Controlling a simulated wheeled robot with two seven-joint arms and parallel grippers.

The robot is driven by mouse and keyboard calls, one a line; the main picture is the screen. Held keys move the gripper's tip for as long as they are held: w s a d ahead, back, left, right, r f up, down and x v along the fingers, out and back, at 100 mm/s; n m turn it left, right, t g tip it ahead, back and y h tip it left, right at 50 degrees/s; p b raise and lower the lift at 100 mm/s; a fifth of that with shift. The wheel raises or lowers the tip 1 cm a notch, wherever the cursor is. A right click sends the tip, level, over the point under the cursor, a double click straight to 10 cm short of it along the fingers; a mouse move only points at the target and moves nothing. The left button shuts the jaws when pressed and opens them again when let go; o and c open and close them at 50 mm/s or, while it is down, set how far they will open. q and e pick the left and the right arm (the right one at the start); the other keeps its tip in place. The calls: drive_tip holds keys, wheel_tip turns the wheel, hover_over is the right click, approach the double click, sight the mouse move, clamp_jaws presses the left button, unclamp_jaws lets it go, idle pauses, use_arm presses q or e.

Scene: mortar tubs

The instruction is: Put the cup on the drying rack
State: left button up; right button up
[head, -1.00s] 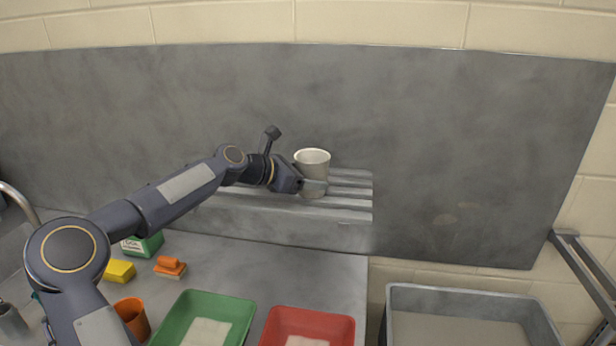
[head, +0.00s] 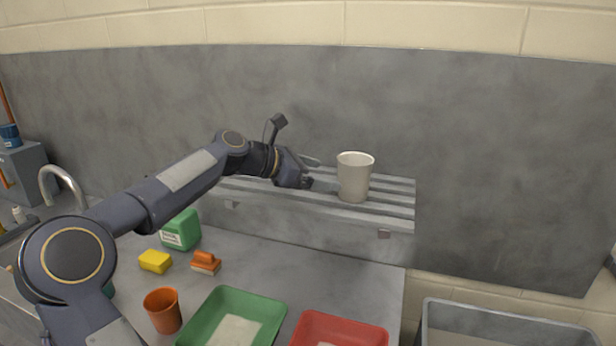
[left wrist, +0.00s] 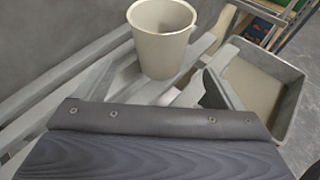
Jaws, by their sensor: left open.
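The white cup (head: 354,177) stands upright on the slatted grey drying rack (head: 397,212), near its right end. The cup also shows in the left wrist view (left wrist: 162,45), upright on the slats (left wrist: 88,67). My left gripper (head: 314,172) is open and empty, just left of the cup, with a small gap between the fingertips and the cup in the head view. My right gripper is in neither view.
Below the rack, the counter holds a green tub (head: 272,304), a red tub (head: 345,329), an orange cup (head: 162,311), a yellow sponge (head: 155,261), an orange-handled block (head: 206,262) and a green box (head: 181,230). A grey basin (head: 430,325) lies at lower right.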

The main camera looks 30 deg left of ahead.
use_arm(q)
drive_tip(key=shift+v, duration=1.55)
drive_tip(key=s+d+f+m+g+y, duration=0.45)
drive_tip(key=s+d+f+m, duration=0.65)
drive_tip(key=d+m, duration=0.35)
drive_tip(key=s+f+m, duration=0.3)
drive_tip(key=s+m, duration=0.1)
drive_tip(key=s, duration=0.2)
drive_tip(key=s+d+f+m, duration=0.1)
drive_tip(key=s+f+m, duration=0.2)
drive_tip(key=s, duration=0.4)
drive_tip(key=s+d+f+m+g, duration=0.1)
drive_tip(key=s+f+m, duration=0.3)
drive_tip(key=s+m, duration=0.1)
drive_tip(key=shift+s+h, duration=0.35)
drive_tip(key=shift+s, duration=0.35)
drive_tip(key=shift+d, duration=0.1)
